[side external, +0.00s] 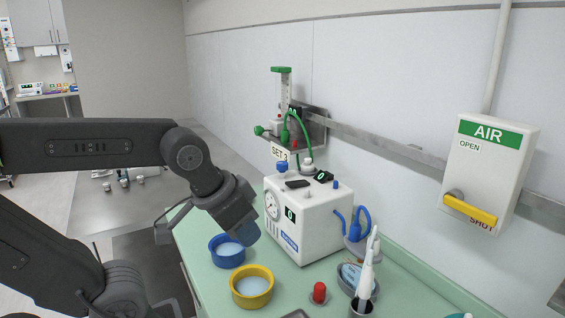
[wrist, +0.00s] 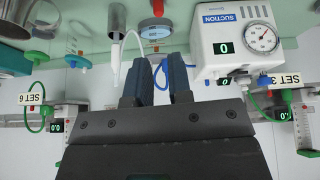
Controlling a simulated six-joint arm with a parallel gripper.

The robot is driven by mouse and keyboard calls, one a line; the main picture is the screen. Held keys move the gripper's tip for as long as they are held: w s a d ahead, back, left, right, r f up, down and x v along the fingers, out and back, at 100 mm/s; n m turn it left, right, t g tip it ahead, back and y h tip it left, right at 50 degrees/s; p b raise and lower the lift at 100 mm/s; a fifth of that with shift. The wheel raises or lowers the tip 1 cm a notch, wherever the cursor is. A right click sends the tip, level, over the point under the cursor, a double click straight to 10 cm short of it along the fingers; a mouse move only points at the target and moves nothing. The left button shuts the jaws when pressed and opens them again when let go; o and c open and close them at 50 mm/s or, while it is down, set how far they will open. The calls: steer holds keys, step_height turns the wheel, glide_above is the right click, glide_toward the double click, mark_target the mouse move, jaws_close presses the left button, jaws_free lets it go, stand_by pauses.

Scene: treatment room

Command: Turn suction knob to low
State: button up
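The suction unit (side external: 310,222) is a white box on the green counter, with a round gauge (side external: 271,206) and a display reading 0. On its top are a blue knob (side external: 282,167) and a flat black part (side external: 298,184); no low mark is readable, and I cannot tell which is the suction knob. The wrist view shows the unit (wrist: 238,50) upside down at upper right, with its SUCTION label. My gripper (side external: 243,230) is in front of the unit, above the blue bowl, apart from the knobs. In the wrist view my gripper's fingers (wrist: 160,66) are apart with nothing between them.
A blue bowl (side external: 217,258) and a yellow bowl (side external: 236,292) stand in front of the unit. A red-topped item (side external: 319,292) and a cup with a white wand (side external: 366,270) stand to the right. Behind is a rail with a SET 3 flowmeter (side external: 284,95); an AIR box (side external: 487,170) hangs at right.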

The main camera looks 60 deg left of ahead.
steer(key=o, duration=0.4)
steer(key=w+a+r+n, duration=0.1)
steer(key=w+r+n, duration=0.1)
steer(key=w+a+r+n+g, duration=0.1)
steer(key=w+r, duration=0.1)
steer(key=w, duration=0.1)
steer(key=w+a+r+n, duration=0.2)
steer(key=r, duration=0.1)
steer(key=shift+w+r+n+y, duration=0.1)
steer(key=shift+w+n+y, duration=0.2)
steer(key=shift+w, duration=0.05)
steer(key=o, duration=0.3)
steer(key=w+a+r+n, duration=0.1)
steer(key=w+a+n, duration=0.1)
steer(key=w+a+r+n+g, duration=0.1)
steer(key=w+a+r+n, duration=0.1)
steer(key=w, duration=0.1)
steer(key=w+a+r+n+g, duration=0.1)
steer(key=w+a, duration=0.1)
steer(key=shift+w+a+r+n, duration=0.1)
steer(key=shift+w+r+n, duration=0.05)
steer(key=shift+r+n, duration=0.2)
steer(key=n+g, duration=0.2)
steer(key=n, duration=1)
glide_above(282, 163)
step_height(282, 163, down, 13)
steer(key=shift+w+a+f, duration=0.1)
steer(key=shift+f, duration=0.1)
steer(key=c, duration=0.9)
